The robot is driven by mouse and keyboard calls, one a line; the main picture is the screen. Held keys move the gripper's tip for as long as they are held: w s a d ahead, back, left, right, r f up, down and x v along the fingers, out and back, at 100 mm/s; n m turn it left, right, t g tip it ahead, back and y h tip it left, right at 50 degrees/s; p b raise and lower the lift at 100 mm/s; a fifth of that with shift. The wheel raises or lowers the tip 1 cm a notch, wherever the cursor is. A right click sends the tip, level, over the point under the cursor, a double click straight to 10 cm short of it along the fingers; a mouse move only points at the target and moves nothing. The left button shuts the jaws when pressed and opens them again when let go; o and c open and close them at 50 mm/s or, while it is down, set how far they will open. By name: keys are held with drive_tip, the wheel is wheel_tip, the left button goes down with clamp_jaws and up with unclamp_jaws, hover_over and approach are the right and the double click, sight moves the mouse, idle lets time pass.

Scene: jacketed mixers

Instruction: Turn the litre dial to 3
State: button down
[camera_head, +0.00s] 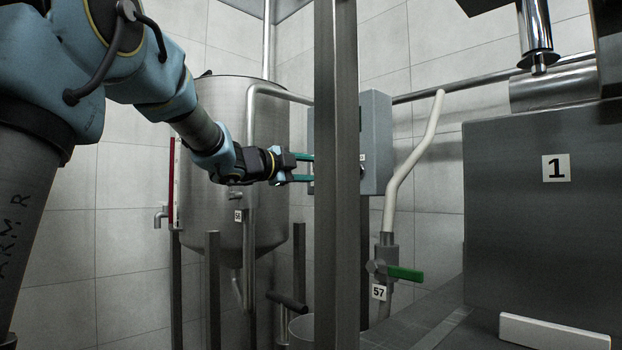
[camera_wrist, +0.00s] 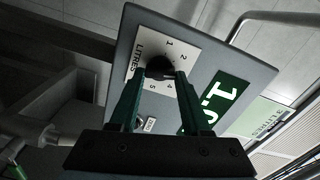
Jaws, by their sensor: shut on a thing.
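The litre dial is a black round knob (camera_wrist: 159,66) on a white plate marked LITRES (camera_wrist: 137,66) with numbers around it. The plate is on the face of a grey box (camera_wrist: 190,42); the box also shows in the head view (camera_head: 377,140). My gripper (camera_wrist: 160,76) has its two green fingers on either side of the knob, shut on it. Marks 1, 2, 4 and 5 show; the 3 seems covered by a finger. The knob's pointer cannot be made out. In the head view my gripper (camera_head: 303,168) reaches the box, but a post hides the dial.
A green display (camera_wrist: 215,100) beside the dial reads about 1.0, partly covered by a finger. A metal post (camera_head: 336,200) stands in front of the box. A steel tank (camera_head: 235,120) is behind my arm. A green-handled valve (camera_head: 403,273) tagged 57 is lower right.

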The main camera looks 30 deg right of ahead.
drive_tip(key=shift+f+m+b, duration=0.15)
drive_tip(key=shift+m+b, duration=0.65)
drive_tip(key=shift+m, duration=0.5)
drive_tip(key=shift+c, duration=1.8)
unclamp_jaws()
drive_tip(key=v, duration=1)
drive_tip(key=shift+a, duration=0.4)
drive_tip(key=shift+s, duration=0.1)
